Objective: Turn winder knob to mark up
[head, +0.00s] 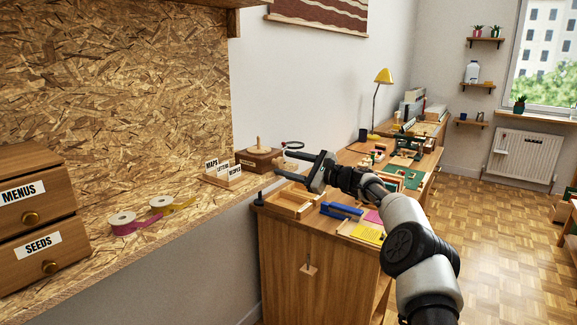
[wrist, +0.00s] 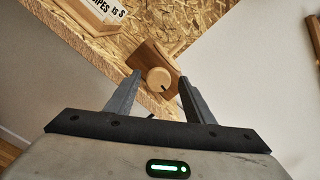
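The winder (head: 258,160) is a brown wooden box with a pale peg on top, at the far right end of the OSB shelf. In the wrist view, its box (wrist: 147,56) carries a round pale wooden knob (wrist: 157,77) on the facing side. A short dark mark on the knob points toward the lower right of that picture. My gripper (head: 283,164) is open in front of the winder. In the wrist view, my gripper (wrist: 160,82) has its fingers apart, with the knob seen between the tips. I see no clear contact. The knob is hard to make out in the head view.
A card rack (head: 222,178) labelled MAPS stands left of the winder. Two ribbon rolls (head: 122,221) and labelled drawers (head: 38,215) sit farther left. Below my gripper is a workbench with a wooden tray (head: 291,204) and a blue stapler-like tool (head: 341,211).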

